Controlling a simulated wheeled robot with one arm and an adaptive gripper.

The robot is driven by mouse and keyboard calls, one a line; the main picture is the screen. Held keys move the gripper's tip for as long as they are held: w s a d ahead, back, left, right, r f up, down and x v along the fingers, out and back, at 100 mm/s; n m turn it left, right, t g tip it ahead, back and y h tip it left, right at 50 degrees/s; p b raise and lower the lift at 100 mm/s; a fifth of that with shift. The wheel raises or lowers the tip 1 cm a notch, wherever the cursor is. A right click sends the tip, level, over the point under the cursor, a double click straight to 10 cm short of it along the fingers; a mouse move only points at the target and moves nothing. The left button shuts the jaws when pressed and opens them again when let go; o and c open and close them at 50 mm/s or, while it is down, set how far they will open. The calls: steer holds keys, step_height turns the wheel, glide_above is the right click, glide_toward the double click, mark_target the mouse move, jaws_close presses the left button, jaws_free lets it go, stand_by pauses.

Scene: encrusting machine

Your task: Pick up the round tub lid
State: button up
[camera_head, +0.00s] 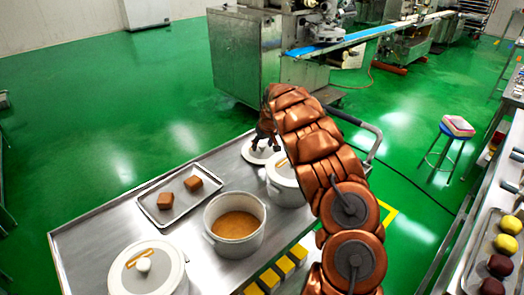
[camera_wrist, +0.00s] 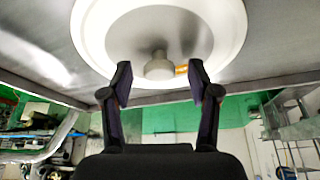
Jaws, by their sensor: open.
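The round tub lid (camera_wrist: 90,38) is a white disc with a grey middle and a knob (camera_wrist: 158,66). A small orange piece shows beside the knob in the wrist view. In the head view the lid (camera_head: 251,155) lies at the far right end of the metal table, partly hidden by my gripper (camera_head: 266,141). My gripper also shows in the wrist view (camera_wrist: 160,74), open, its two fingers apart on either side of the knob in the picture. Nothing is held between them. Whether the fingertips reach down to the knob's height I cannot tell.
The metal table (camera_head: 100,222) also bears a tray (camera_head: 172,215) with two brown blocks, an open pot (camera_head: 252,245) of orange-brown filling and a lidded pot (camera_head: 150,275). Another white pot (camera_head: 285,190) stands close to the lid, partly behind my arm. A machine (camera_head: 240,60) stands beyond.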

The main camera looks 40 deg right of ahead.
steer(key=shift+c, duration=0.2)
jaws_close()
stand_by(0.3)
